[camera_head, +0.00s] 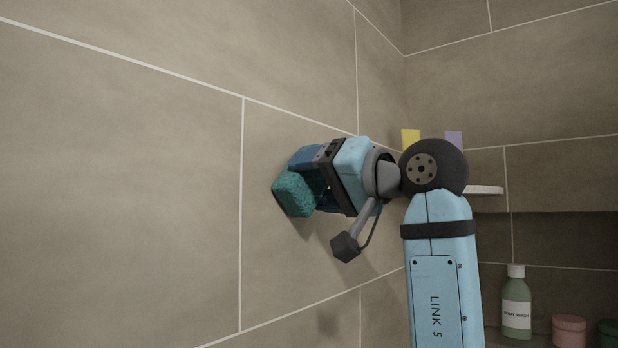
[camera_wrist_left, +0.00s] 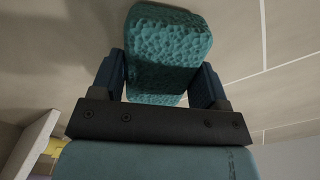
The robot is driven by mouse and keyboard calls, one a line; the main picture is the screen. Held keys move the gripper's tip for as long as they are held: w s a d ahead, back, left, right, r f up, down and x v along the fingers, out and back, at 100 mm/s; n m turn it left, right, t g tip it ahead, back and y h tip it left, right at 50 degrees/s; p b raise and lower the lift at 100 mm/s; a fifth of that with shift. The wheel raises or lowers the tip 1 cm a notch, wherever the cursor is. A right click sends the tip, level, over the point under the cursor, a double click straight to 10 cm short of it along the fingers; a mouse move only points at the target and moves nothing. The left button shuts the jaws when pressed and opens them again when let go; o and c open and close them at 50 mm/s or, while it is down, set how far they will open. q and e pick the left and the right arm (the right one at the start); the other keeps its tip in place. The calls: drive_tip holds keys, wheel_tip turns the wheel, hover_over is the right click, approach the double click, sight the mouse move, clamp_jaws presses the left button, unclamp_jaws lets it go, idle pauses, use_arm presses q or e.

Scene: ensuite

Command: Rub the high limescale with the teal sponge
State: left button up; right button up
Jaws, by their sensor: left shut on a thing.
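The teal sponge (camera_head: 293,194) is held by my left gripper (camera_head: 308,180) high against or very close to the tiled wall on the left. In the left wrist view the sponge (camera_wrist_left: 168,50) sits between the two dark blue fingers of the gripper (camera_wrist_left: 162,80), which are shut on its sides. Its far face is turned towards the wall, and I cannot tell whether it touches. No limescale patch shows clearly; the sponge and arm may hide it. My right gripper is not in view.
A shelf (camera_head: 485,190) in the corner on the right carries a yellow block (camera_head: 410,140) and a purple block (camera_head: 453,139). Below stand a green body wash bottle (camera_head: 516,305) and a pink jar (camera_head: 568,331). The wall left of the sponge is bare.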

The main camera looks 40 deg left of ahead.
sight(297, 179)
use_arm(q)
drive_tip(key=shift+a, duration=0.15)
drive_tip(key=shift+s, duration=0.45)
drive_tip(key=shift+s+d+b, duration=0.2)
drive_tip(key=shift+s+b, duration=0.25)
drive_tip(key=shift+s, duration=1.1)
drive_tip(key=shift+d, duration=0.4)
drive_tip(key=shift+w+d, duration=0.15)
drive_tip(key=shift+d, duration=1.1)
drive_tip(key=shift+w+d, duration=0.15)
drive_tip(key=shift+d, duration=1.05)
